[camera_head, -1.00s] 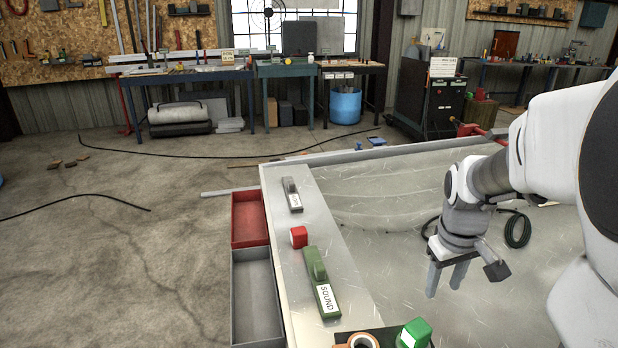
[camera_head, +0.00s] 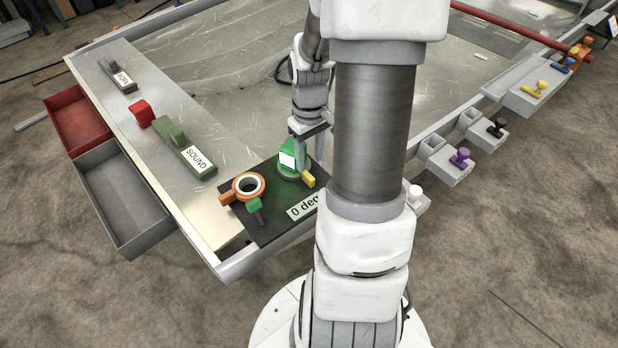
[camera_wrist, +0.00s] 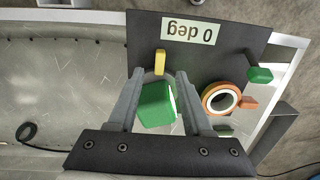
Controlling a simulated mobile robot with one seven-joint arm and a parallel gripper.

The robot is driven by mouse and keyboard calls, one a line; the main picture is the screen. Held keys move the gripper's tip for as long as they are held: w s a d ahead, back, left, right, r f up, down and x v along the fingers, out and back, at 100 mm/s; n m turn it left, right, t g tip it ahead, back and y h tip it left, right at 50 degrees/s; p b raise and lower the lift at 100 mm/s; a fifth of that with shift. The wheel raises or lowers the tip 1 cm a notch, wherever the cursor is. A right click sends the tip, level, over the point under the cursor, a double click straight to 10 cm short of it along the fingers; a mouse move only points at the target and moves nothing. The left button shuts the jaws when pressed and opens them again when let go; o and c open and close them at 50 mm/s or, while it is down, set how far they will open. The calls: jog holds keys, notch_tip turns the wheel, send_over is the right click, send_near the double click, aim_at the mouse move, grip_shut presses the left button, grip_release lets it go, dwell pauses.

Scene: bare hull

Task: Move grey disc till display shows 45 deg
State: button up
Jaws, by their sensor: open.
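The grey disc (camera_head: 284,176) lies on a black board (camera_head: 262,232), with a green block (camera_head: 287,160) on it and a yellow tab (camera_head: 308,179) at its edge. The display (camera_head: 303,207) reads 0 deg, partly hidden by my arm; the wrist view shows the display (camera_wrist: 190,30) whole but upside down. My gripper (camera_wrist: 157,88) is open over the disc, with the green block (camera_wrist: 155,105) between its fingers in the wrist view. I cannot tell whether they touch it. The yellow tab (camera_wrist: 160,62) shows beyond the fingertips.
An orange ring (camera_head: 237,189) with a white inner ring and a small green block (camera_head: 255,205) sit beside the disc. A green SOUND block (camera_head: 185,152) and red block (camera_head: 141,112) lie along the left ledge. Red (camera_head: 76,118) and grey (camera_head: 119,193) bins hang outside.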

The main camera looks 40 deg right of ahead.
aim_at(310, 176)
notch_tip(310, 176, down, 6)
jog(key=shift+f+b, duration=0.15)
jog(key=shift+b, duration=0.8)
jog(key=shift+c, duration=0.2)
grip_shut()
dwell(0.6)
